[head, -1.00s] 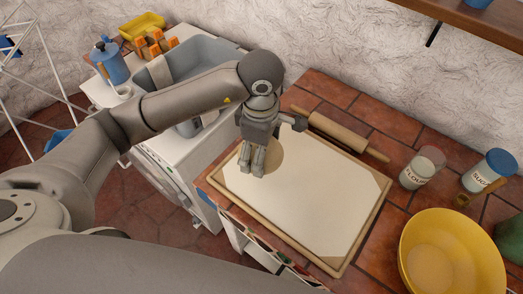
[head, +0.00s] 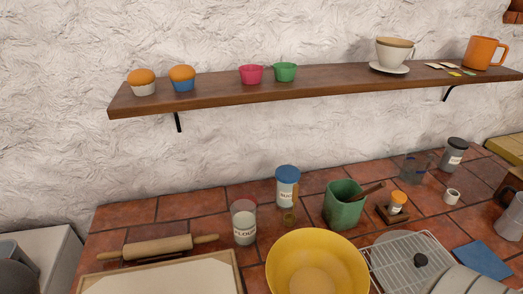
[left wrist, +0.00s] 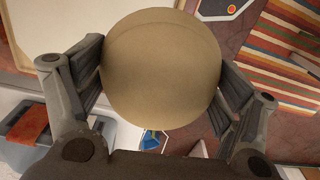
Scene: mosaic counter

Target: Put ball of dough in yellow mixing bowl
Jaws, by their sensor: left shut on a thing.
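The ball of dough (left wrist: 160,68) is tan and round and fills the middle of the left wrist view. My left gripper (left wrist: 162,80) is shut on it, one finger on each side. Below the dough, the left wrist view shows floor and part of the pastry board. The yellow mixing bowl (head: 316,268) stands on the tiled counter at the bottom centre of the head view, cut off by the lower edge. Its visible inside looks empty. Neither gripper shows in the head view.
The pastry board (head: 165,279) and rolling pin (head: 158,247) lie left of the bowl. A flour jar (head: 244,224), sugar jar (head: 287,187) and green container (head: 343,208) stand behind it. A wire rack (head: 408,258) is close on its right. A shelf (head: 320,87) runs above.

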